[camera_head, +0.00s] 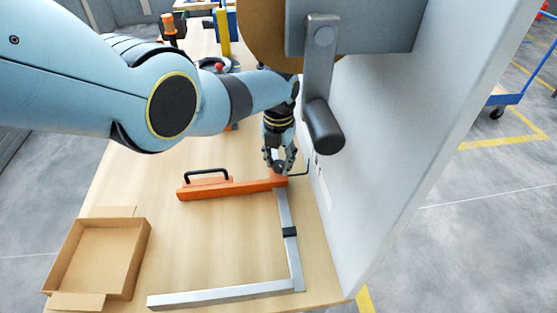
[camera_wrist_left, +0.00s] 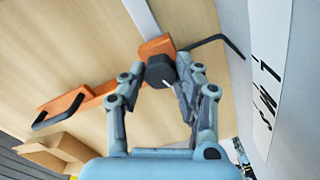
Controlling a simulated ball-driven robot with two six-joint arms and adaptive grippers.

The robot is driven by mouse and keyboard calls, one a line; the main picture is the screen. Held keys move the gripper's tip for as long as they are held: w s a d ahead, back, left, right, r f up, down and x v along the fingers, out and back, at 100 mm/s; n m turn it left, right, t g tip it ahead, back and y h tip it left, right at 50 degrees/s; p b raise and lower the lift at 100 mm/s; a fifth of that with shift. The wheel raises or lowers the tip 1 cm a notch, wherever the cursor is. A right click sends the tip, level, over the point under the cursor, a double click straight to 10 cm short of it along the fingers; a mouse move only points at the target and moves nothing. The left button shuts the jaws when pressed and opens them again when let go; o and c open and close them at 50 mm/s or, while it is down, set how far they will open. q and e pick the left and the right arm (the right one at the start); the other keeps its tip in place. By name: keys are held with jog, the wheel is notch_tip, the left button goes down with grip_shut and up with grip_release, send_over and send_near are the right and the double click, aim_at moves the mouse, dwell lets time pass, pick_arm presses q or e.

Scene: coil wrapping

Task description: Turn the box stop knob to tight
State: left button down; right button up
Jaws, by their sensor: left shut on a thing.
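The box stop is an orange bar (camera_head: 225,189) with a black handle (camera_head: 207,175), lying across the wooden table. It also shows in the left wrist view (camera_wrist_left: 103,91). At its right end is a dark round knob (camera_wrist_left: 158,70) with a pale mark on its side. My left gripper (camera_head: 279,163) points down at that end. In the left wrist view its fingers (camera_wrist_left: 162,80) are on either side of the knob, shut on it. The knob is mostly hidden by the fingers in the head view. My right gripper is not in view.
A grey metal rail (camera_head: 287,230) runs from the bar's end to another rail (camera_head: 225,294) in front. An open cardboard box (camera_head: 140,250) sits at the table's left edge. A black bent rod (camera_head: 303,170) is beside the gripper. The grey machine wall (camera_head: 375,170) with a crank handle (camera_head: 323,125) stands close right.

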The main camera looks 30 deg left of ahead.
aim_at(279, 163)
pick_arm(q)
jog(key=shift+w+r, duration=0.25)
jog(key=c, duration=1.2)
grip_release()
jog(key=shift+o, duration=1.3)
jog(key=shift+s+f, duration=0.1)
jog(key=shift+s, duration=0.1)
jog(key=shift+r, duration=3.75)
